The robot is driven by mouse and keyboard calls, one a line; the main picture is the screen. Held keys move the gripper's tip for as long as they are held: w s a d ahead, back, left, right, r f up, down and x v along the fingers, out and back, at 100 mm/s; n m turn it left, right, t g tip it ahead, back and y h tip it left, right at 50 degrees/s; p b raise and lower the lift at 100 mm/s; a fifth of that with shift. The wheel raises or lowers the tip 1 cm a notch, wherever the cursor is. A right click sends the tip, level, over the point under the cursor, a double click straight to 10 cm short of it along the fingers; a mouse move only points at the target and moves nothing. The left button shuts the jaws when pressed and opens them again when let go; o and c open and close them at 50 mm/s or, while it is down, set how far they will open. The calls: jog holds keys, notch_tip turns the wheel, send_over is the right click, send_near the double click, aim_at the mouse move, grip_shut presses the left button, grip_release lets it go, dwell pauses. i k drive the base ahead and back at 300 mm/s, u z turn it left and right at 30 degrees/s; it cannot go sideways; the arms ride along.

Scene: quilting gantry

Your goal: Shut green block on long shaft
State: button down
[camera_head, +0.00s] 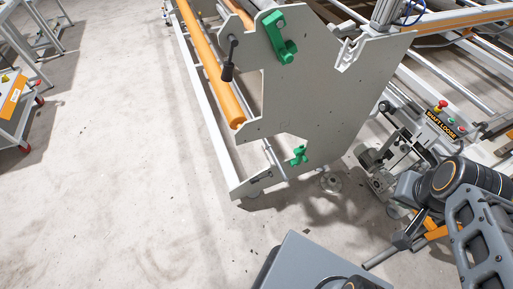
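A grey end plate (305,95) of the gantry stands upright in the middle of the view. A larger green block (283,42) is on its upper part and hangs at a slant. A smaller green block (299,156) sits near its lower edge. I cannot tell for certain whether either block is open or shut. A long orange shaft (205,55) runs back from the left side of the plate. My arm shows at the lower right, apart from both green blocks.
A black-handled lever (228,62) is on the plate's left side. A control box marked "SHAFT LOOSE" (440,128), with a red button, stands at the right above a metal mechanism (378,172). A cart (14,112) stands far left. The concrete floor left of the gantry is clear.

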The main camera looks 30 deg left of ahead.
aim_at(299, 152)
jog(key=u, duration=0.9)
jog(key=i, duration=1)
jog(key=u, duration=0.05)
